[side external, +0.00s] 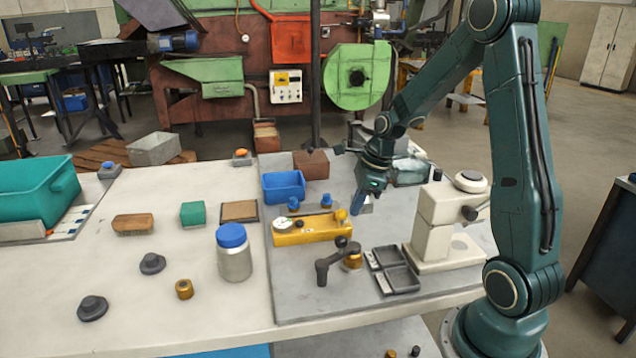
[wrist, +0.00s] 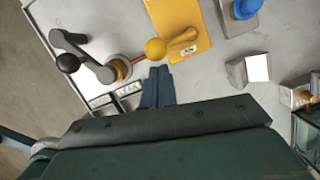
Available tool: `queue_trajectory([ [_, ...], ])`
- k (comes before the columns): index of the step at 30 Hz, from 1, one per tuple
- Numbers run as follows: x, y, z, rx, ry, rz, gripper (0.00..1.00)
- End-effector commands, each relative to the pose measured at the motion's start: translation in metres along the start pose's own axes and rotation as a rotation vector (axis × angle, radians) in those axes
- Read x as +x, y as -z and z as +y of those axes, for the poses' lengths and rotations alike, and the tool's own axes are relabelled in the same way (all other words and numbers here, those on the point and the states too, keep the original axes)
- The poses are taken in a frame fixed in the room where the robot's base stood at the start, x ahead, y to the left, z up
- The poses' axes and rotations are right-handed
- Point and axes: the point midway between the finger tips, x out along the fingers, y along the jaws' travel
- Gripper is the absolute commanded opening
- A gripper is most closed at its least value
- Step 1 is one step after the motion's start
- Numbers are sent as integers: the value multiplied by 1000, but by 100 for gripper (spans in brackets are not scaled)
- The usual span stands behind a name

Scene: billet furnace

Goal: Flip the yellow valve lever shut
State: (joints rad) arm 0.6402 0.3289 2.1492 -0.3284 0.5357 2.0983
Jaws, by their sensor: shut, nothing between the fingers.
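The yellow lever's round knob (wrist: 155,48) shows in the wrist view, with a thin orange rod running from it toward a brass fitting (wrist: 118,67). In the side view the knob (side external: 341,215) stands near the right end of a yellow block (side external: 305,232) with a round gauge. The brass fitting (side external: 352,261) is in front of the block. My gripper (side external: 356,206) is shut and empty, pointing down just right of the knob. In the wrist view its fingertips (wrist: 158,72) are just below the knob; I cannot tell whether they touch it.
A dark crank handle (side external: 336,256) with a black knob is close to the brass fitting. A black divided tray (side external: 393,272) lies at the front right. A blue bin (side external: 284,187) stands behind the yellow block, and a cream machine (side external: 440,222) stands right of my gripper.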

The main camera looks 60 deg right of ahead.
Motion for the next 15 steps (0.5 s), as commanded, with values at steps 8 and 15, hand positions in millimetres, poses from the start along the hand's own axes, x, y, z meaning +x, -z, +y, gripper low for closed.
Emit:
queue_trajectory([
  [8,0,0,1,9,2,0,0],
  [15,1,-2,2,46,13,0,0],
])
